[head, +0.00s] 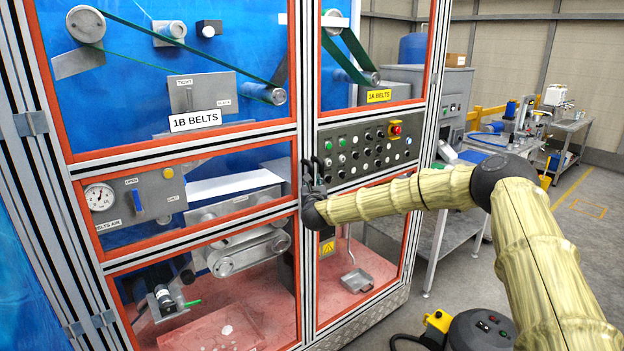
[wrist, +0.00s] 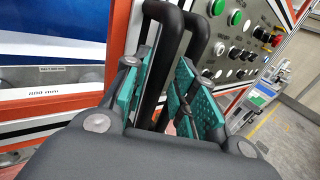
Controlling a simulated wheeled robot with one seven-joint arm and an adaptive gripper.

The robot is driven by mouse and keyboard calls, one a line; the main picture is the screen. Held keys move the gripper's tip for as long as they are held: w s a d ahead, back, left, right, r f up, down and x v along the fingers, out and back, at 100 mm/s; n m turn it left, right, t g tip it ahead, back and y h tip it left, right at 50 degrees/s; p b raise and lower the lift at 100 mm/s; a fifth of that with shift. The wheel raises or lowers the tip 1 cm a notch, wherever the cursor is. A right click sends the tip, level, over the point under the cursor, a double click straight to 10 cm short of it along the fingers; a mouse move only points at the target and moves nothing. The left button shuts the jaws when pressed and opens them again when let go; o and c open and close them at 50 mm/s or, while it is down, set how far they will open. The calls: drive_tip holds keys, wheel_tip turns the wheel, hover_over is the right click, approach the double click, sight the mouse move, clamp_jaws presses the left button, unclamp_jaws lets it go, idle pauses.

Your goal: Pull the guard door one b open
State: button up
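Guard door one b, taken from its 1B BELTS sign (head: 196,120), is a clear panel in an orange-edged frame (head: 180,146) at the cabinet's upper left. It looks shut, flush with the silver posts. My gripper (head: 313,180) is at the middle post, low beside the door's right edge, left of the button panel. In the wrist view my gripper (wrist: 158,92) has its teal-padded fingers apart. I cannot tell whether the pads touch the bars, or which door each bar belongs to.
A button panel (head: 368,145) with a red stop button is just right of my gripper. Lower left is a panel with a gauge (head: 99,194). A yellow-and-black machine (head: 470,330) sits on the floor at the front. Open floor (head: 590,240) lies to the right.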

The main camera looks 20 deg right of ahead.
drive_tip(key=shift+w+d, duration=0.15)
drive_tip(key=shift+w, duration=0.4)
drive_tip(key=shift+c, duration=0.3)
clamp_jaws()
drive_tip(key=shift+f, duration=0.1)
